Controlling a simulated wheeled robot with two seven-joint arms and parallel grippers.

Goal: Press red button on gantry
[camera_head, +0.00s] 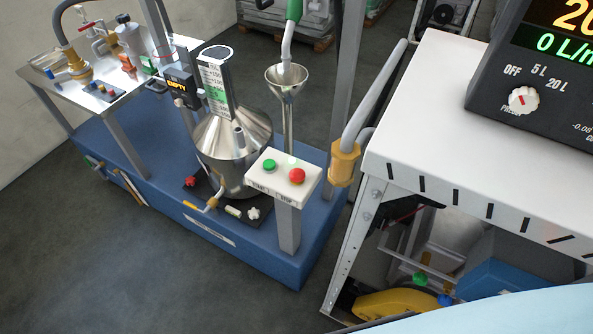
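The red button (298,175) is a round cap on the right side of a white control box (283,195). The box stands on a grey post at the front right of the blue gantry base (200,222). A green button (269,165) sits on the same box, left of the red one. The labels on the box front appear to read START under the green and STOP under the red. Nothing covers the red button. Neither of my grippers is in view.
A steel vessel (232,150) and a funnel (287,82) stand behind the box. A grey pipe with a yellow fitting (344,163) hangs to its right. A white table (445,120) with a display unit (540,70) fills the right. Dark floor is clear at front left.

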